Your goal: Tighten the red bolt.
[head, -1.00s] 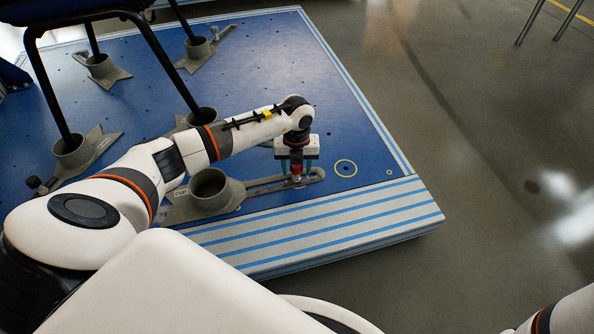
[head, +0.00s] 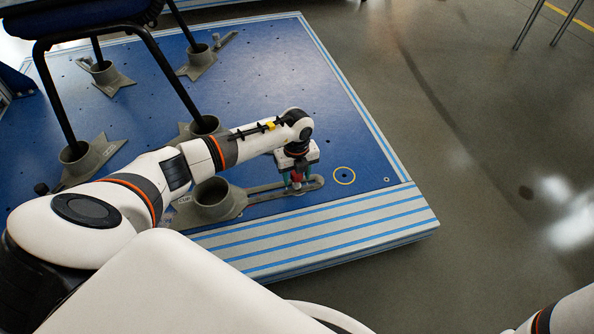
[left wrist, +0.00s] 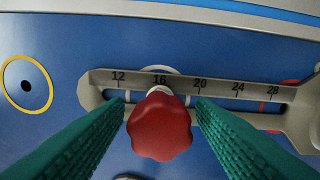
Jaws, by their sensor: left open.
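The red bolt (left wrist: 160,128) has a lobed knob and sits in the slot of a grey slotted arm with a scale (left wrist: 220,86), near the mark 16. My left gripper (left wrist: 161,104) is open, its teal fingers on either side of the red knob with a gap on both sides. In the head view my left gripper (head: 296,183) points down over the slotted arm (head: 262,191), and the red bolt shows only partly between the fingers. My right gripper is outside the views; only a piece of my right arm shows at the lower right.
The slotted arm joins a grey cup (head: 216,199) on the blue platform (head: 265,85). A yellow ring (head: 344,176) lies right of the bolt. Black chair legs (head: 180,75) stand in other grey cups at the left.

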